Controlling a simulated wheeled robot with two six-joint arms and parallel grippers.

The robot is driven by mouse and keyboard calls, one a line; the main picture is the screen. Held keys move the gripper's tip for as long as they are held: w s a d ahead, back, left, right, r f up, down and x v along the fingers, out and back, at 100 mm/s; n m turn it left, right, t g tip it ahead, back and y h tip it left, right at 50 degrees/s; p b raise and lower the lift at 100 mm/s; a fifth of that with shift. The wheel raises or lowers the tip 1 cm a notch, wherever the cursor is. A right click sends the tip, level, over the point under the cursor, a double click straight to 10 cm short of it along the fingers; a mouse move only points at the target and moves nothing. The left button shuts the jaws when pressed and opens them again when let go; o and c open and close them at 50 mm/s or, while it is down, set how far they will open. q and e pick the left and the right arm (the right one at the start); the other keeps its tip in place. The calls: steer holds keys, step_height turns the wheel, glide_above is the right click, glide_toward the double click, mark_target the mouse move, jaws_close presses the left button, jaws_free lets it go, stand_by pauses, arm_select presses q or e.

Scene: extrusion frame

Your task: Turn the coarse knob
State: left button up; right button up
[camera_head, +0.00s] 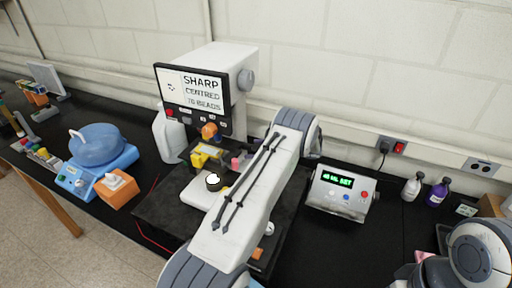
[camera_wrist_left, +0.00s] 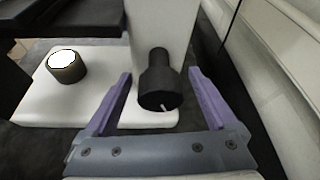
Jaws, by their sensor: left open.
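The coarse knob (camera_wrist_left: 160,82) is a black stepped cylinder on the side of the microscope's white column, with a small light mark on its end. In the left wrist view my left gripper (camera_wrist_left: 159,74) is open, with one purple finger on each side of the knob. A gap shows between each finger and the knob, so it is not clamped. In the head view my left arm hides the knob and most of that gripper. The microscope (camera_head: 222,62) has a white body, and its screen (camera_head: 192,91) reads SHARP and CENTRED.
A black cylinder with a bright top (camera_head: 213,181) stands on the white microscope base (camera_wrist_left: 40,106). A control box with green digits (camera_head: 339,190) sits to the right. A blue-domed device (camera_head: 96,145) and an orange tissue box (camera_head: 116,188) are at left.

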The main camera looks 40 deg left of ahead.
arm_select(q)
steer(key=c, duration=1.3)
steer(key=b, duration=0.2)
steer(key=n+t+b, duration=0.1)
steer(key=shift+f+b, duration=0.25)
steer(key=shift+b, duration=0.1)
steer(key=shift+c, duration=0.2)
steer(key=shift+r+n+b, duration=0.15)
steer(key=shift+n+b, duration=0.25)
steer(key=shift+b, duration=0.1)
steer(key=shift+r, duration=0.1)
steer(key=o, duration=1.3)
steer(key=shift+o, duration=0.2)
steer(key=shift+d, duration=0.1)
